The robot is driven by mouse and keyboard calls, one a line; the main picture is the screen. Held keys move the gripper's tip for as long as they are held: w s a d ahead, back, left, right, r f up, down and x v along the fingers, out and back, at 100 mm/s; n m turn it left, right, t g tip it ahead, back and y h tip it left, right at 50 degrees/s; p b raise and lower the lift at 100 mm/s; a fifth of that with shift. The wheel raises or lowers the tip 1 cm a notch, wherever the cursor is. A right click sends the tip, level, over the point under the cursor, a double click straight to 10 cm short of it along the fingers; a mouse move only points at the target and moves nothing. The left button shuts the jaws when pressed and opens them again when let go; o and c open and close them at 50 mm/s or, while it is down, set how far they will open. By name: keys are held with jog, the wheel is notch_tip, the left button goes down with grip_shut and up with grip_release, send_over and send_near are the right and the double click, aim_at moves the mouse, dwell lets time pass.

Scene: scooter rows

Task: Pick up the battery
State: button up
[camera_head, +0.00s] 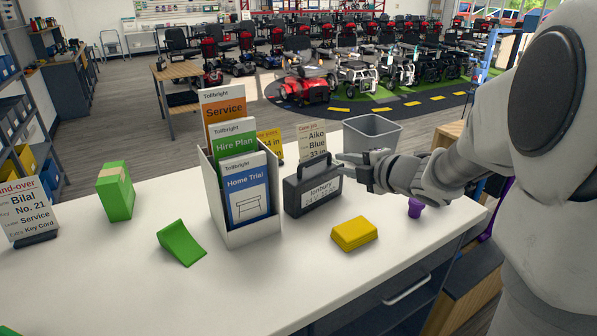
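The battery (311,195) is a dark grey box with a carry handle on top and a white label that reads Ionbury, 24 V. It stands upright on the white counter, just right of the brochure holder. My gripper (344,168) reaches in from the right at the battery's upper right corner. Its fingers point left and look parted, with nothing seen between them. I cannot tell whether a finger touches the battery. The handle is in view and not in the gripper.
The white counter (130,270) holds a brochure holder (250,235), yellow pads (354,233), a green wedge (181,243), a green box (115,192) and a purple item (415,208). The front counter is mostly clear.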

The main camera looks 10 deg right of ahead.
aim_at(316, 157)
jog(key=b+x, duration=0.1)
jog(key=x, duration=1.2)
jog(key=shift+w, duration=0.2)
jog(key=shift+d, duration=0.1)
grip_shut()
dwell(0.8)
jog(key=shift+r, duration=0.2)
